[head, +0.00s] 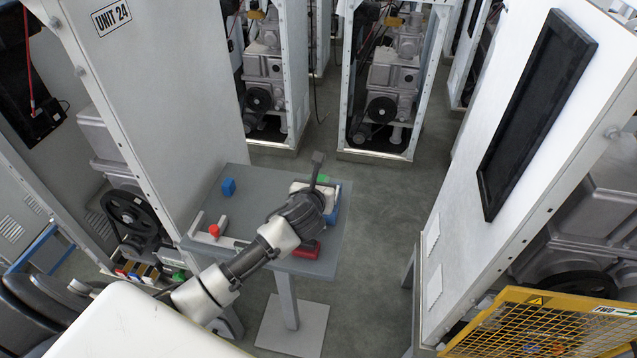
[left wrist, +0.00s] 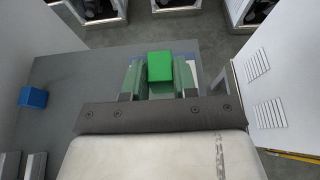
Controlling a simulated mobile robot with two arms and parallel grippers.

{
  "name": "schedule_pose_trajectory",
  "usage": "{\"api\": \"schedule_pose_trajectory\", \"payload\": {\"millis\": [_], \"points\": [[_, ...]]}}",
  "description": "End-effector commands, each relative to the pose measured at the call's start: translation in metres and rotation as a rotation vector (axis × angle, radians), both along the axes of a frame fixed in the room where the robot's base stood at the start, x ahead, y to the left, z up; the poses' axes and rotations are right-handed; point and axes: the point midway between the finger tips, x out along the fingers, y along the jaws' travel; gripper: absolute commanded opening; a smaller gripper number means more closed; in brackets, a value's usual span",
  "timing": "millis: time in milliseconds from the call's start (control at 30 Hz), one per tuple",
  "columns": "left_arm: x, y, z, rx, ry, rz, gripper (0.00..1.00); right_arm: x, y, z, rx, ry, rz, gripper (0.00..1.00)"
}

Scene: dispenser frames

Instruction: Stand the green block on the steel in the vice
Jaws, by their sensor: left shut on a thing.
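The green block (left wrist: 159,67) sits between the two fingers of my left gripper (left wrist: 159,80) in the left wrist view. The gripper is shut on it. In the head view a small part of the green block (head: 323,179) shows past my left gripper (head: 319,176), at the far right part of the grey table. A light grey vice-like fixture (head: 196,226) is at the table's left, apart from the gripper, with a red round piece beside it. I cannot make out the steel clearly. My right gripper is not in view.
A blue block (head: 228,187) stands on the grey table (head: 262,182) near its far left, also seen in the left wrist view (left wrist: 33,97). A red object (head: 307,250) lies near the front right, partly under my arm. A tall white cabinet (head: 150,80) borders the table's left.

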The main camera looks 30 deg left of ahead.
Motion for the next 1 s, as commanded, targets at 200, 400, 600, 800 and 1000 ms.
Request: {"api": "schedule_pose_trajectory", "payload": {"millis": [200, 400, 600, 800, 1000], "points": [[0.0, 0.0, -0.001, 0.0, 0.0, 0.0, 0.53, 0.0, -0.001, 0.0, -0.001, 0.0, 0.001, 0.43], [0.0, 0.0, 0.0, 0.0, 0.0, 0.0, 0.53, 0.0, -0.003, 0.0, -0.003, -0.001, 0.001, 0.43], [-0.007, -0.001, 0.004, 0.002, 0.0, -0.001, 0.53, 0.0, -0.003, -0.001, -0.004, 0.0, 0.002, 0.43], [-0.037, -0.009, 0.017, 0.001, -0.001, -0.003, 0.53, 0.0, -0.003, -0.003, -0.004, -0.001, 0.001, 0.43], [-0.073, -0.017, 0.032, 0.003, -0.001, -0.002, 0.53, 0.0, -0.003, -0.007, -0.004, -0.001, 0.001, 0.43]]}}
